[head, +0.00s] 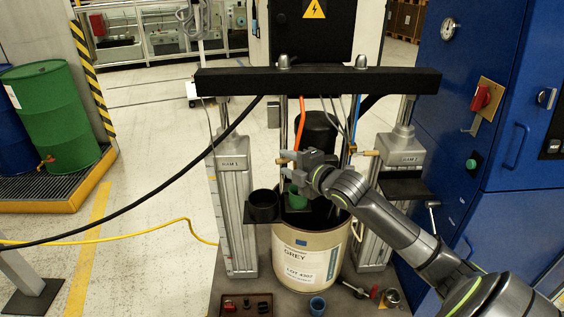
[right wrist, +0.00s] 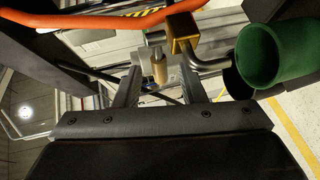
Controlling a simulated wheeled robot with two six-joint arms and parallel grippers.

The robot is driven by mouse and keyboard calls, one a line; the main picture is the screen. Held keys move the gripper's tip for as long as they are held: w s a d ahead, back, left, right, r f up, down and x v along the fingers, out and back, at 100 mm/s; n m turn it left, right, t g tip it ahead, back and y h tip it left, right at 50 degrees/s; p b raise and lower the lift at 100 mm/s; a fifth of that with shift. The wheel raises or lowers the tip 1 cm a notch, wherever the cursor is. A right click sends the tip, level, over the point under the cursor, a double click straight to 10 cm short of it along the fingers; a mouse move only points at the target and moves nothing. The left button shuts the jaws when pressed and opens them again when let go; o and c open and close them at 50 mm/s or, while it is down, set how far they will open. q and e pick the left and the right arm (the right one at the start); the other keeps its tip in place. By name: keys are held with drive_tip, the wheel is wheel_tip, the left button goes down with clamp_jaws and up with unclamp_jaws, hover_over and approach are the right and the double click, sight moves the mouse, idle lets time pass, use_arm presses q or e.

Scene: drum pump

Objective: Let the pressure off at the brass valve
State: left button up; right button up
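In the right wrist view, the brass valve (right wrist: 182,33) is a small brass block joined to a bent grey pipe. A tan cylindrical piece (right wrist: 160,68) hangs beside it, in line with the gap between my fingers. My right gripper (head: 286,158) is over the drum in the head view. In the right wrist view its two fingers (right wrist: 160,88) are apart, with the tan piece near their tips; I cannot tell whether they touch it. A green cup (right wrist: 270,55) is close on the right, and shows below the gripper in the head view (head: 298,199). My left gripper is not in view.
A black cup (head: 263,207) stands beside the green one above the grey-paint drum (head: 302,262). A black crossbeam (head: 320,80) spans two ram columns. An orange hose (right wrist: 95,24) crosses close above the fingers. A blue cabinet (head: 460,130) stands right.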

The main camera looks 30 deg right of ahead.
drive_tip(key=shift+w+a+f, duration=0.1)
drive_tip(key=shift+w+f, duration=0.05)
drive_tip(key=shift+w, duration=0.55)
drive_tip(key=shift+w+a+f, duration=0.1)
drive_tip(key=shift+w, duration=0.6)
